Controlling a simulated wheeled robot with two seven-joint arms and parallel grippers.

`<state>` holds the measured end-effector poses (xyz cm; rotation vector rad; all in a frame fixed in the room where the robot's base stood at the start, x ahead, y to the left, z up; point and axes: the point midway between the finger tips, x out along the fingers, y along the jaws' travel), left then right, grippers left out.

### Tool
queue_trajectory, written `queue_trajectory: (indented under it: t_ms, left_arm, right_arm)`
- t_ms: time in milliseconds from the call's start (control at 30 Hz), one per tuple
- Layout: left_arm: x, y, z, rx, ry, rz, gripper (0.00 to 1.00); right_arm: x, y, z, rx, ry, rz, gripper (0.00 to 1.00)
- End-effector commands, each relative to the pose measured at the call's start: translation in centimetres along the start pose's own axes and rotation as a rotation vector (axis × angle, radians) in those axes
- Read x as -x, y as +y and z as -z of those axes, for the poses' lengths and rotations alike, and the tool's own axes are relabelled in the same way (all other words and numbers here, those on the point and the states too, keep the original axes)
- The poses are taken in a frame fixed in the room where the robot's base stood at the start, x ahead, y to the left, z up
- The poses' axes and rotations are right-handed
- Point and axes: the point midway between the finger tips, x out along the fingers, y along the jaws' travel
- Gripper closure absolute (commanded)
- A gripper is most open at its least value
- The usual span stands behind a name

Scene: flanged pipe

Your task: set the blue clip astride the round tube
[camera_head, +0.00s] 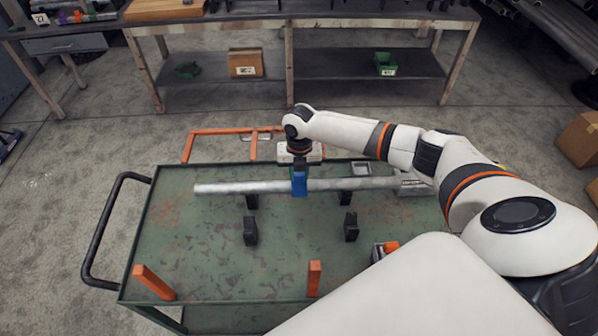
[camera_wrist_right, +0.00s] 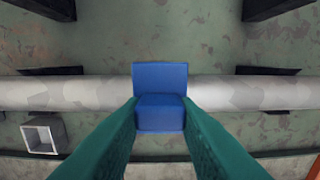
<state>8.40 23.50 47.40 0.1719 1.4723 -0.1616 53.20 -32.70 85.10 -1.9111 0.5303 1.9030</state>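The round tube (camera_head: 235,188), grey and mottled, lies left to right across the green cart; in the right wrist view the tube (camera_wrist_right: 75,93) crosses the whole picture. The blue clip (camera_head: 299,184) is at the middle of the tube and covers a short length of it; it also shows in the right wrist view (camera_wrist_right: 160,98). My right gripper (camera_head: 299,168) comes down from above, its teal fingers (camera_wrist_right: 160,112) against both sides of the clip. The clip's underside is hidden, so I cannot tell whether it rests on the tube. My left gripper is not in view.
Black supports (camera_head: 250,231) stand on the green cart top (camera_head: 200,250), some under the tube. Orange posts (camera_head: 314,278) stand at the cart's near edge. A small square metal piece (camera_head: 361,168) lies behind the tube. A workbench (camera_head: 350,22) stands farther back.

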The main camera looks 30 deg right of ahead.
Motion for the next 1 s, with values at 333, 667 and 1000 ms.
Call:
queue_trajectory:
  t_ms: [333, 667, 1000]
  left_arm:
    - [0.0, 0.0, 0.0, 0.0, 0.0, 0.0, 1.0]
    - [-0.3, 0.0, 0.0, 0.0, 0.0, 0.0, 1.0]
    - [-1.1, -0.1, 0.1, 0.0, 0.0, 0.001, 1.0]
  right_arm:
    - [0.0, 0.0, 0.0, 0.0, 0.0, 0.0, 0.48]
    - [2.9, 0.0, 0.1, 0.0, 0.003, 0.003, 0.48]
    - [9.8, 0.0, 0.1, 0.001, 0.003, 0.002, 0.48]
